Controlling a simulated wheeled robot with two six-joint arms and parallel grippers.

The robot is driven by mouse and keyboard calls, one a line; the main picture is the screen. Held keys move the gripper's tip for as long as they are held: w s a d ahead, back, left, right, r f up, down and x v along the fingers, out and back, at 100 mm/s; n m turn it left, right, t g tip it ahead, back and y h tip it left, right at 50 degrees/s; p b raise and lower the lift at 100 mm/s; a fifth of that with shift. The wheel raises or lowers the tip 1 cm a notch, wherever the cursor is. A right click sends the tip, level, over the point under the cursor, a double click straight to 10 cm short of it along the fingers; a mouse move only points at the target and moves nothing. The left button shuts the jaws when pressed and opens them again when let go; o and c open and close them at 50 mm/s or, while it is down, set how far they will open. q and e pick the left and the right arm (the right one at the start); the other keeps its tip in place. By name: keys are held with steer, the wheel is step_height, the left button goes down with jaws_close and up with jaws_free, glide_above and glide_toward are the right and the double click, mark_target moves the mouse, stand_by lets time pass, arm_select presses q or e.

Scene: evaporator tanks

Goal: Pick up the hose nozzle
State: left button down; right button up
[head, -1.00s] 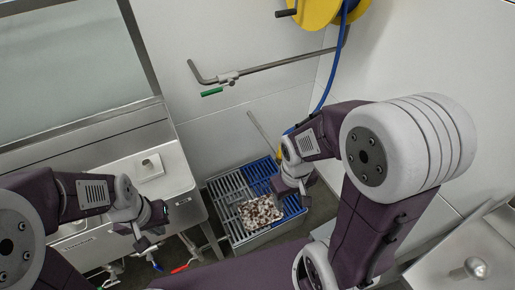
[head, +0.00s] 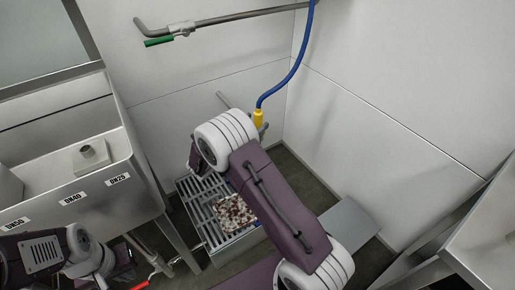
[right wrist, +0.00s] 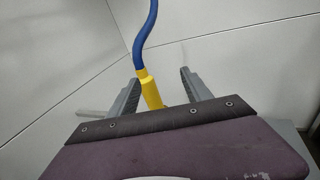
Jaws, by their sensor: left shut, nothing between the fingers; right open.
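The hose nozzle is a yellow piece (head: 258,118) on the end of a blue hose (head: 291,75), hanging near the back corner in the head view. In the right wrist view the yellow nozzle (right wrist: 149,88) hangs between the two spread fingers of my right gripper (right wrist: 160,80), closer to the left finger. Its lower end is hidden behind the gripper body. In the head view my right arm hides most of that gripper. My left gripper (head: 128,272) is shut and empty at the lower left, well away from the nozzle.
A grated floor drain (head: 197,205) with a speckled pile (head: 235,214) lies below my right arm. A steel tank (head: 133,180) with labels stands at left. A pipe with a green-handled valve (head: 160,41) runs along the back wall. White walls meet behind the nozzle.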

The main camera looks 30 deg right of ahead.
mark_target(256, 121)
steer(key=shift+n+t, duration=0.8)
steer(key=shift+n, duration=0.1)
steer(key=w+f+b, duration=0.1)
steer(key=w+d+f+b, duration=0.1)
steer(key=w+f, duration=0.1)
steer(key=w+f+b, duration=0.1)
steer(key=f, duration=0.1)
steer(key=shift+w+d+f, duration=0.15)
steer(key=shift+w+d, duration=0.05)
steer(key=shift+d, duration=0.05)
steer(key=b+x, duration=0.2)
steer(key=x, duration=0.2)
steer(key=shift+w+d, duration=0.1)
steer(key=shift+d, duration=0.2)
arm_select(q)
step_height(256, 121, down, 7)
steer(key=shift+f, duration=0.15)
arm_select(e)
steer(key=shift+r, duration=0.2)
jaws_close()
